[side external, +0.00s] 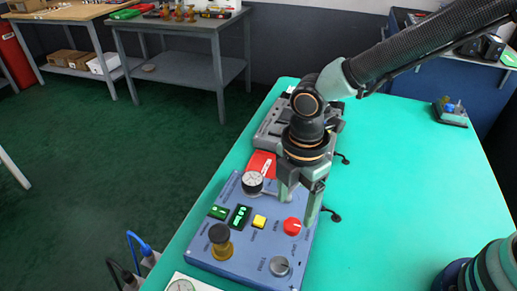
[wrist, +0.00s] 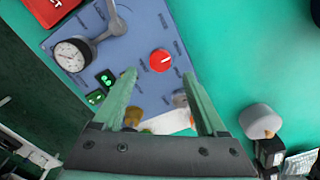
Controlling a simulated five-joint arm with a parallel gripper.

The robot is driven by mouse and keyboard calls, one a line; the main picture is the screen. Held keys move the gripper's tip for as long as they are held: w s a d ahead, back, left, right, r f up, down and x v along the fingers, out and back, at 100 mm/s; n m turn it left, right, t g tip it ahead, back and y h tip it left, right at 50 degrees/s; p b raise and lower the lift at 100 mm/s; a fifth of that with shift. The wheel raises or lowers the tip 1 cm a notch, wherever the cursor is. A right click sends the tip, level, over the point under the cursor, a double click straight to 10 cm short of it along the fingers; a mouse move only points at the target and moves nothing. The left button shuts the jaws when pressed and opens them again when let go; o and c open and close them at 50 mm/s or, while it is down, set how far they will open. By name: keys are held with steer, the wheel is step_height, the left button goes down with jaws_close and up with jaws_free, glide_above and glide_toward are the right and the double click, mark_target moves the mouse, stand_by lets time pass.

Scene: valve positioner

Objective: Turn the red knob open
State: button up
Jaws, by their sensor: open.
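The red knob (side external: 292,226) sits on the right part of a blue valve positioner panel (side external: 236,262). In the wrist view the red knob (wrist: 160,60) shows a white pointer line across its top, and it lies beyond the fingertips, roughly midway between them. My gripper (side external: 300,204) is open and empty, with its fingers pointing down over the panel by the knob. In the wrist view my gripper (wrist: 158,76) shows both fingers spread apart, with a clear gap between them. I cannot tell whether a finger touches the knob.
The panel also holds a dial gauge (side external: 252,182), a yellow button (side external: 259,221), a green display (side external: 240,216), a black knob (side external: 219,234) and a grey knob (side external: 280,266). A red card (side external: 262,164) lies behind the panel.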

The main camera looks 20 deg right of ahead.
mark_target(292, 224)
step_height(292, 224, up, 6)
steer(key=shift+r, duration=0.2)
steer(key=d+r+m+t, duration=0.2)
steer(key=d+r+m, duration=0.2)
steer(key=d+m, duration=0.6)
steer(key=s+d+r+m+t, duration=0.1)
steer(key=d+r+m+t, duration=0.2)
steer(key=d+m, duration=0.7)
steer(key=d+r, duration=0.1)
steer(key=d, duration=0.3)
steer(key=shift+t, duration=0.3)
steer(key=shift+r, duration=0.15)
